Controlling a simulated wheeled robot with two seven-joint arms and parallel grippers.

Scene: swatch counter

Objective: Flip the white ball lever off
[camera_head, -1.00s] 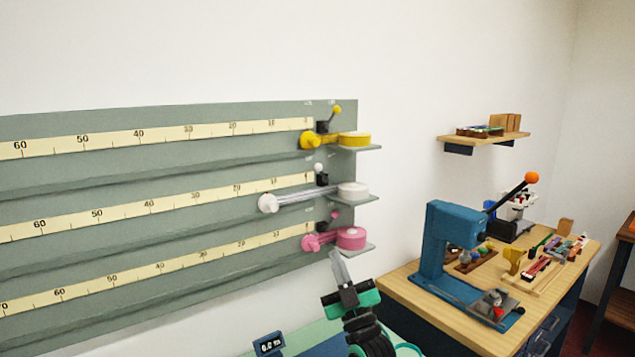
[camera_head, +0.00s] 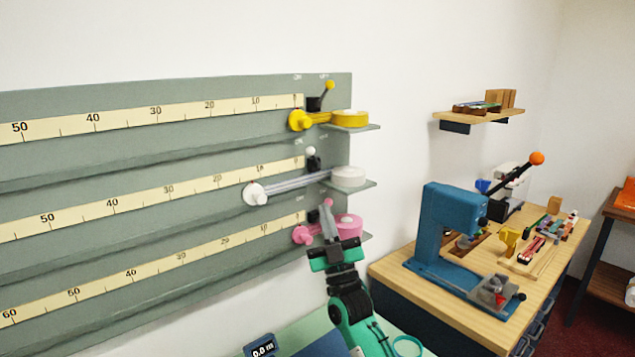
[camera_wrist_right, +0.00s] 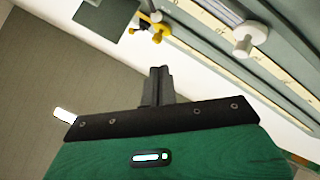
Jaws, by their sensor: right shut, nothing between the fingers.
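The white ball lever (camera_head: 310,152) is a small white knob on a dark block, on the grey-green board by the zero end of the middle scale. It stands about upright, under small labels. My right gripper (camera_head: 327,212) is below it, in front of the pink roll, with its fingers pointing up. In the right wrist view its fingers (camera_wrist_right: 158,75) are closed together and empty. The gripper is apart from the white ball, as far as I can tell. My left gripper is not in view.
A white roll (camera_head: 348,177) sits on a small shelf right of the lever, with a clear rod and white knob (camera_head: 255,194) to its left. The yellow lever (camera_head: 330,86) is above, the pink roll (camera_head: 349,226) below. A blue press (camera_head: 447,230) stands on the bench at right.

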